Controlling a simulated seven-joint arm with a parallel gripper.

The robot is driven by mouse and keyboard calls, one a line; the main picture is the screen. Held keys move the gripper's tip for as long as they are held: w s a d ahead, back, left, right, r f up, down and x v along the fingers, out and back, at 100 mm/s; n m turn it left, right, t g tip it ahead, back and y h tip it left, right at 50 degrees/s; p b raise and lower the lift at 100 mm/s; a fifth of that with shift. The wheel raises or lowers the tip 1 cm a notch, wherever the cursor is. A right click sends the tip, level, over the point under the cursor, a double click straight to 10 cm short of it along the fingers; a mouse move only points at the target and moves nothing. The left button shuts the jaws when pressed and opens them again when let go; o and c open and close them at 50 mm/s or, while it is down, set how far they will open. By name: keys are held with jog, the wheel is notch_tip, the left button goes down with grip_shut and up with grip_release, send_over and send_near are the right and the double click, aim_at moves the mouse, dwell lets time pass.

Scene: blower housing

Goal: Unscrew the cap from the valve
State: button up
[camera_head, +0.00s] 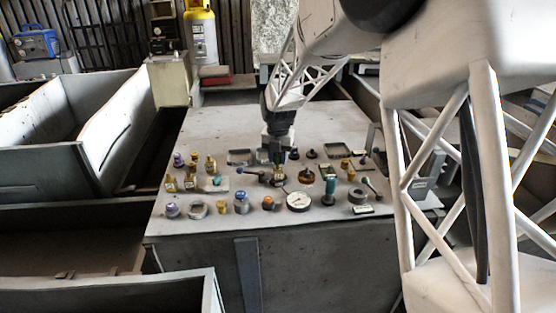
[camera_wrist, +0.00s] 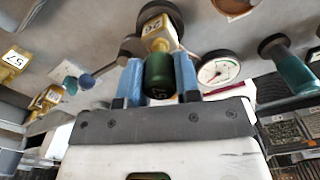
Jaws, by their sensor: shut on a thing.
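My gripper (camera_wrist: 159,78) has its two blue fingers on either side of a dark green cap (camera_wrist: 159,72) marked 57, shut on it. The cap is in line with a brass valve (camera_wrist: 160,32) that bears a white number tag. Cap and valve appear to meet, but I cannot tell whether the thread is engaged. In the head view my gripper (camera_head: 277,155) points down over the middle of the table, with the brass valve (camera_head: 279,174) just under it. The cap is mostly hidden there. Another brass valve (camera_wrist: 14,62), tagged 57, shows at the left of the wrist view.
The grey table (camera_head: 200,232) carries several small fittings, knobs and caps around my gripper. A round white gauge (camera_head: 299,201) stands close by at the right front. A teal-handled part (camera_wrist: 294,72) is further right. The table's front strip is clear.

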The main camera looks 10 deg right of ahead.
jog(key=shift+r, duration=1.7)
jog(key=shift+w+d, duration=0.1)
